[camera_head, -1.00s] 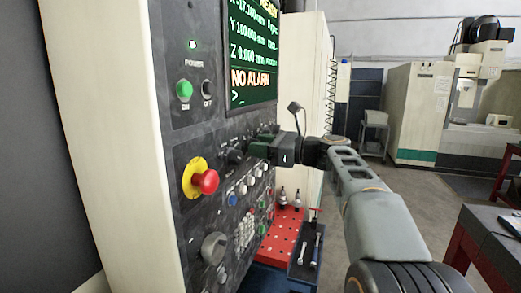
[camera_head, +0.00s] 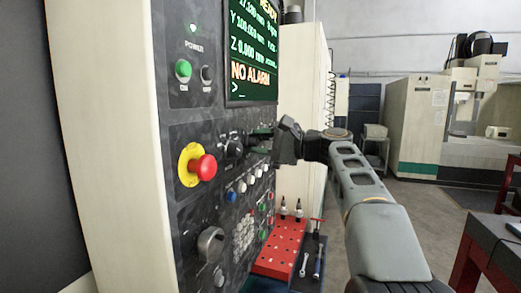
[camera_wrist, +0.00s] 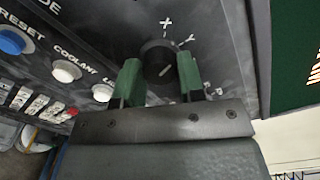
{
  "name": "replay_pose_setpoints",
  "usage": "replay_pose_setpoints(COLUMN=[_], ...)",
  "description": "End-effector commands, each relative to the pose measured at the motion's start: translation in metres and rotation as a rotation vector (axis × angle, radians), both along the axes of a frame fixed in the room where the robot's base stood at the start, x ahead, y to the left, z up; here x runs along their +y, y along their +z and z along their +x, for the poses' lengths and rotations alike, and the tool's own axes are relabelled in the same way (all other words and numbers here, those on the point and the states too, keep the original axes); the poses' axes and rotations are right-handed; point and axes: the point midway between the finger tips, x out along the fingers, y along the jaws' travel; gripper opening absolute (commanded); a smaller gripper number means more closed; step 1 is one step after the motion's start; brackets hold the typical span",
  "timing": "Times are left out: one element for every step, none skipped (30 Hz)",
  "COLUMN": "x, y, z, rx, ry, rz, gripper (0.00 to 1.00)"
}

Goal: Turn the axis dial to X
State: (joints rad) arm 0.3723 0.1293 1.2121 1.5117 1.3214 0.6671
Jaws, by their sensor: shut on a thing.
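The axis dial (camera_head: 233,147) is a dark round knob on the machine's black control panel, right of the red emergency stop. In the wrist view the axis dial (camera_wrist: 157,58) sits between the two green fingers of my gripper (camera_wrist: 160,78). My gripper (camera_head: 258,142) is shut on the dial. A white X mark (camera_wrist: 166,22) is printed above the dial and a Y mark (camera_wrist: 189,39) to its upper right. A short pale line shows on the dial's lower part, but which mark the dial points to is hard to tell.
The emergency stop (camera_head: 203,167) sticks out left of the dial. A row of buttons, including a blue reset button (camera_wrist: 12,41), lies close by. A green-lettered screen (camera_head: 252,50) is above. A red perforated rack (camera_head: 275,262) stands below.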

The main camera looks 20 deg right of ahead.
Motion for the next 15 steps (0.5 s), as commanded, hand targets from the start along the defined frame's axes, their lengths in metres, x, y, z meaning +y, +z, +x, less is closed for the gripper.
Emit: replay_pose_setpoints(x=[0.0001,0.0001,0.0001,0.0002,0.0002,0.0002,0.0001,0.0001,0.0001,0.0001,0.0001,0.0001,0.0001,0.0001,0.0001], y=[-0.0034,-0.0033,-0.0033,-0.0031,-0.0029,-0.0028,-0.0028,-0.0029,-0.0026,-0.0025,-0.0025,-0.0025,-0.0025,-0.0024,-0.0021], z=[0.0000,0.0000,0.0000,0.0000,0.0000,-0.0001,0.0000,0.0001,0.0001,0.0000,0.0002,0.0002,0.0002,0.0002,0.0001], rx=[-0.033,-0.054,-0.080,-0.100,-0.119,-0.143,-0.160,-0.176,-0.197,-0.212,-0.226,-0.243,-0.255,-0.265,-0.280], ry=[0.001,0.001,0.001,0.001,0.002,0.002,0.002,0.002,0.002,0.002,0.002,0.002,0.002,0.002,0.002], rz=[-0.026,-0.041,-0.060,-0.075,-0.088,-0.106,-0.118,-0.130,-0.145,-0.156,-0.166,-0.178,-0.187,-0.195,-0.205], gripper=[0.12,0.12,0.12,0.12,0.12,0.12,0.12,0.12,0.12,0.12,0.12,0.12,0.12,0.12,0.12])
